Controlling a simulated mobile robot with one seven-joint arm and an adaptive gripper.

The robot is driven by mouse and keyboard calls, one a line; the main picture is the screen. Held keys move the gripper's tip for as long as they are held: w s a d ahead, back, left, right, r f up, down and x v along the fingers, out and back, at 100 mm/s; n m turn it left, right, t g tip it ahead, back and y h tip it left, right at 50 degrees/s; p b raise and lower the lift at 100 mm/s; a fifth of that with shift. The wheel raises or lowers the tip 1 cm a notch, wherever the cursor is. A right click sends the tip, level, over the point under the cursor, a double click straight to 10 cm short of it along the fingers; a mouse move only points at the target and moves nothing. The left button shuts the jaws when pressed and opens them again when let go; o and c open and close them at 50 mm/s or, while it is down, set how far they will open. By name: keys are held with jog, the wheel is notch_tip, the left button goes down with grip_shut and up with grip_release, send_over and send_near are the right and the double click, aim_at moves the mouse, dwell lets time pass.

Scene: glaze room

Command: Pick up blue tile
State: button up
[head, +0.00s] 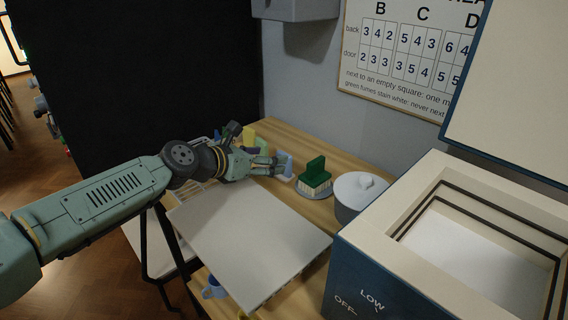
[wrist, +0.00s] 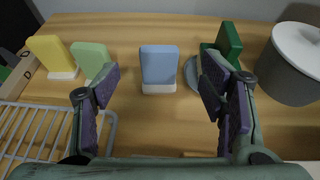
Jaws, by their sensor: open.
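The blue tile (wrist: 159,65) stands upright on a white base on the wooden table, in the middle of the wrist view. It also shows in the head view (head: 285,163), just beyond my gripper's fingers. My gripper (wrist: 159,88) is open, with one finger to the left of the tile and one to the right. In the wrist view the tile shows in the gap between the fingertips, and nothing is held. How far the tile is from the fingertips in depth is hard to tell.
A green tile (wrist: 93,60) and a yellow tile (wrist: 52,55) stand left of the blue one. A dark green brush-like block (head: 315,175) on a grey disc and a lidded grey pot (head: 357,192) stand right. A wire rack (wrist: 38,128), a pale board (head: 248,235) and an open kiln (head: 400,215) are close.

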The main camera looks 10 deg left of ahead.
jog(key=p, duration=0.3)
send_over(281, 176)
jog(key=shift+w+f, duration=0.1)
jog(key=shift+f, duration=0.8)
jog(key=shift+w+f, duration=0.15)
jog(key=shift+f, duration=0.05)
jog(key=shift+c, duration=0.4)
jog(key=c, duration=1.2)
jog(key=shift+r, duration=0.1)
jog(key=shift+c, duration=0.2)
